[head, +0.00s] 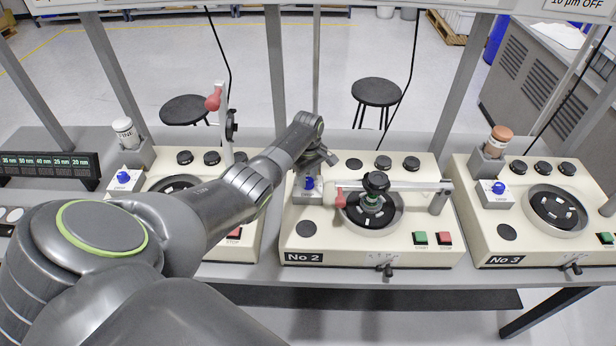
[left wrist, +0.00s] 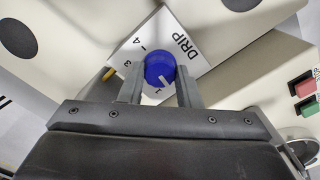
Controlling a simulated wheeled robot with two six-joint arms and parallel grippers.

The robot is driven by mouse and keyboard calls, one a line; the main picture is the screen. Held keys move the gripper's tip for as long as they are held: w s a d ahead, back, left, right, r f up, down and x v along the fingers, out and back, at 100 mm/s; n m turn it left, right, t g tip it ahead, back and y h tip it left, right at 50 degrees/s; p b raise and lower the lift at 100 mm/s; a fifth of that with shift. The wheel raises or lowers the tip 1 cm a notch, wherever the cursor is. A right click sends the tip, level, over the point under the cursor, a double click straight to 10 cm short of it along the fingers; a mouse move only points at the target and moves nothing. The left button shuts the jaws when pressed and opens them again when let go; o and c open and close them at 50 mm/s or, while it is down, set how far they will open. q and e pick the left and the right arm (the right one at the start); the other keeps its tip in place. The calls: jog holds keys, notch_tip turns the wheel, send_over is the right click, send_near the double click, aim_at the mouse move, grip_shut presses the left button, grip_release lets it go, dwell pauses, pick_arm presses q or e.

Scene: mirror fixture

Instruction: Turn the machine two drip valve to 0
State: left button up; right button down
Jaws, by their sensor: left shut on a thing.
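The machine two drip valve is a blue knob (head: 310,183) on a small white plate at the left of the No 2 machine (head: 300,240). In the left wrist view the blue knob (left wrist: 160,68) sits on a plate (left wrist: 150,38) marked DRIP, with 3 and 4 readable. Its white mark points toward the lower right in that view, and the numbers near the gripper are partly hidden. My left gripper (head: 312,172) comes over the knob from behind. Its two fingers (left wrist: 160,82) are shut on the knob's sides. My right gripper is not in view.
A polishing head (head: 375,184) on a metal arm with a red handle (head: 340,198) stands right of the knob. Green (head: 420,238) and red (head: 444,238) buttons are at the front. The No 3 machine (head: 500,245) stands to the right, another machine to the left.

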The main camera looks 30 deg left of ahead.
aim_at(308, 180)
pick_arm(q)
jog(key=shift+a+r+n, duration=0.1)
jog(key=shift+n, duration=0.6)
jog(key=o, duration=1)
notch_tip(308, 180, up, 17)
jog(key=shift+r+b, duration=0.15)
jog(key=shift+b, duration=0.85)
